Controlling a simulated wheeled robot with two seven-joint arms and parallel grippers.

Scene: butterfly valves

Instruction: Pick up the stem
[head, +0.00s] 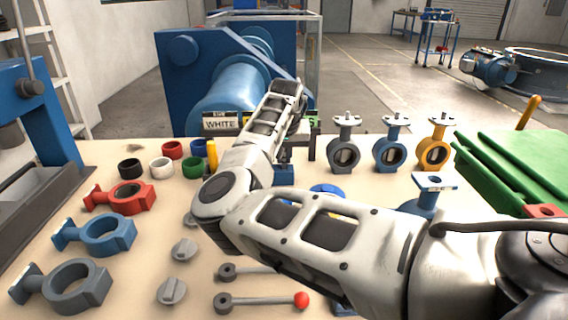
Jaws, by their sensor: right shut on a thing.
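My right arm comes in from the right, bends in the middle of the table and reaches away from me. My right gripper (300,128) is at the far edge of the table, near the blue machine, and shows small and dark. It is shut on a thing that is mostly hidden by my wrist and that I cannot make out. No stem shows clearly; I cannot tell whether the held thing is the stem. My left gripper is not in view.
Valve bodies in red (120,197), blue (97,235) and grey (65,287) lie at left. Several rings (161,168), grey discs (171,291) and lever handles (262,302) lie nearby. Upright valves (390,152) and a green case (515,170) stand at right.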

